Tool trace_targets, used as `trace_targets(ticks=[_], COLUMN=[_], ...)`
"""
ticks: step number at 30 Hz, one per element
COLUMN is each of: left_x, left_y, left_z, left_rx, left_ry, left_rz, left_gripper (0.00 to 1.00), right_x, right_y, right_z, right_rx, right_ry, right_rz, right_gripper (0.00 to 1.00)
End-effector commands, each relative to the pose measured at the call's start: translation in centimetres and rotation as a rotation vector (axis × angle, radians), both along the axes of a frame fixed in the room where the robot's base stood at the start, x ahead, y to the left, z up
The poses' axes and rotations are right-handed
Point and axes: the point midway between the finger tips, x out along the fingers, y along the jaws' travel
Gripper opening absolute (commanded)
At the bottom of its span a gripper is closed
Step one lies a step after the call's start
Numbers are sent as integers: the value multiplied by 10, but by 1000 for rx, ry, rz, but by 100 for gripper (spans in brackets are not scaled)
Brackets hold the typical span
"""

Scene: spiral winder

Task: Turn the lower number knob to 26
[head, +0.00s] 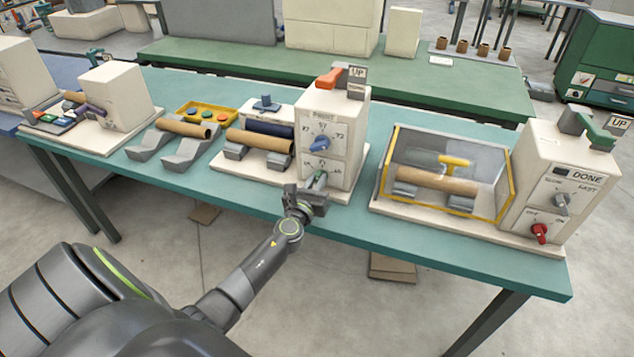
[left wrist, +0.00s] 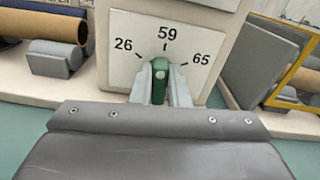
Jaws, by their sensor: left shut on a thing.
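The lower number knob (left wrist: 160,80) is green with a pale mark. It sits on a white plate (left wrist: 130,68) marked 26 on the left, 59 at the top and 65 on the right. The knob stands upright and appears to point at 59. My left gripper (head: 311,190) is shut on this knob, with one finger on each side of it in the left wrist view (left wrist: 161,92). In the head view the knob (head: 320,179) is partly hidden by the gripper. My right gripper is not in view.
A blue upper knob (head: 320,144) sits above on the same white machine (head: 345,112). Brown rolls (head: 260,140) lie on grey cradles to its left. A yellow-framed guard (head: 508,170) and a machine with a red knob (head: 540,233) stand to the right on the teal table (head: 460,252).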

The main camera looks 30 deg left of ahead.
Motion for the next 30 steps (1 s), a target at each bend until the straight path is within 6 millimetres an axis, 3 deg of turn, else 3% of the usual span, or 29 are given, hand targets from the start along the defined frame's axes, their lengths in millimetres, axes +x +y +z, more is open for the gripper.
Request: trace_targets(ticks=[30], left_x=[-2], left_y=[7], left_z=[-6], left_rx=[-815], left_ry=[-196], left_rz=[0], left_gripper=[0], right_x=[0], right_y=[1], right_z=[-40], right_rx=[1], right_ry=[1], right_rz=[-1], right_gripper=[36])
